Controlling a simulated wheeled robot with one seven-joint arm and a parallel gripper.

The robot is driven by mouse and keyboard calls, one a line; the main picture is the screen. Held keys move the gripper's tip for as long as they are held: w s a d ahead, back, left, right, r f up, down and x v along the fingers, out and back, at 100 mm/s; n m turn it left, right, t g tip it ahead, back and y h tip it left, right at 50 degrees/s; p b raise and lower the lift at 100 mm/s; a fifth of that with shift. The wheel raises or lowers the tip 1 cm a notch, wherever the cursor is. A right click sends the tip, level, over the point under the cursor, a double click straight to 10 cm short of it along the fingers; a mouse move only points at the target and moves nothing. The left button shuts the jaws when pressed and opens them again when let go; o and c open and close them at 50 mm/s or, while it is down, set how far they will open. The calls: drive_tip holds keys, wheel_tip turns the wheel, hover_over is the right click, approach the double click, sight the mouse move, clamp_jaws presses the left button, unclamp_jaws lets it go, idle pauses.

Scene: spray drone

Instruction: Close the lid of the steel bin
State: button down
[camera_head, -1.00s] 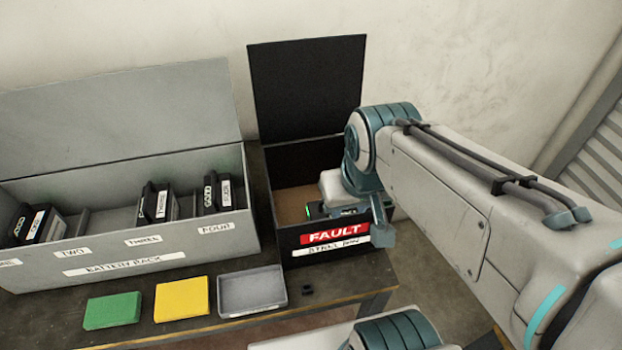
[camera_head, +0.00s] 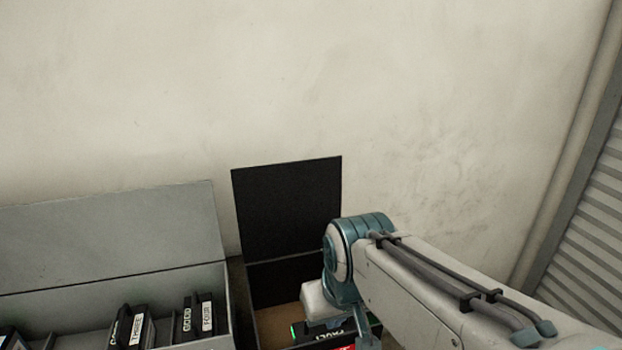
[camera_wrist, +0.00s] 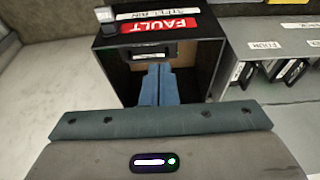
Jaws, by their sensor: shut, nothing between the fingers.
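The steel bin (camera_head: 252,316) is a black box low in the head view. Its black lid (camera_head: 287,210) stands open, upright at the back near the wall. In the wrist view the bin (camera_wrist: 213,70) shows its opening and a red FAULT label. A dark battery-like block (camera_wrist: 150,53) is inside, near the labelled wall; its lettered top (camera_head: 325,335) also shows in the head view. My gripper (camera_wrist: 157,72) is shut and empty, its blue fingers pointing into or over the bin opening. In the head view my arm hides the fingers and part of the bin.
A grey battery rack (camera_head: 215,295) with its lid raised stands left of the bin and holds several dark batteries. A pale wall (camera_head: 300,80) rises behind the bin. A ribbed shutter (camera_head: 585,250) is at the right. Open floor (camera_wrist: 50,90) shows beside the bin in the wrist view.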

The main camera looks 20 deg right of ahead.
drive_tip(key=w+d+r+p, duration=0.25)
drive_tip(key=w+r, duration=0.45)
drive_tip(key=w, duration=0.5)
drive_tip(key=w+d+r+p, duration=0.1)
drive_tip(key=w+d+r, duration=0.3)
drive_tip(key=w+r, duration=0.6)
drive_tip(key=w+d+r+p, duration=0.25)
drive_tip(key=w+r, duration=0.25)
drive_tip(key=w, duration=0.9)
drive_tip(key=b+x, duration=0.1)
drive_tip(key=x, duration=0.9)
drive_tip(key=shift+g, duration=0.3)
drive_tip(key=shift+s+r, duration=0.2)
drive_tip(key=shift+s, duration=0.9)
drive_tip(key=shift+s+r, duration=0.2)
drive_tip(key=shift+s, duration=0.85)
drive_tip(key=shift+s+a+f+b, duration=0.1)
drive_tip(key=shift+b, duration=0.2)
